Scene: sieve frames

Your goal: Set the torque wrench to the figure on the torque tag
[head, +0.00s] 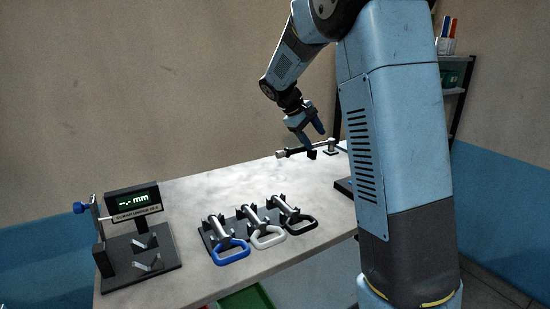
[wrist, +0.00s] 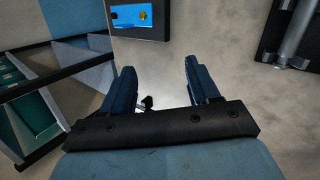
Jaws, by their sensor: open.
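A dark bar-shaped tool with a grey end (head: 295,152), which looks like the torque wrench, lies level at the back of the table. My gripper (head: 312,132) is just above it, fingers pointing down. In the wrist view my gripper (wrist: 160,88) is open, its two blue fingers apart with nothing held. A small dark and grey piece (wrist: 147,103) shows between the fingers, partly hidden by the gripper body; I cannot tell whether it is part of the wrench. No torque tag or set figure can be read in either view.
A gauge stand (head: 134,199) with a lit "-.- mm" display is at the table's left. A dark rack holds blue (head: 231,255), white (head: 268,239) and black (head: 300,228) handled tools. A blue panel (wrist: 131,15) shows in the wrist view. Shelving (wrist: 50,85) stands beyond the table.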

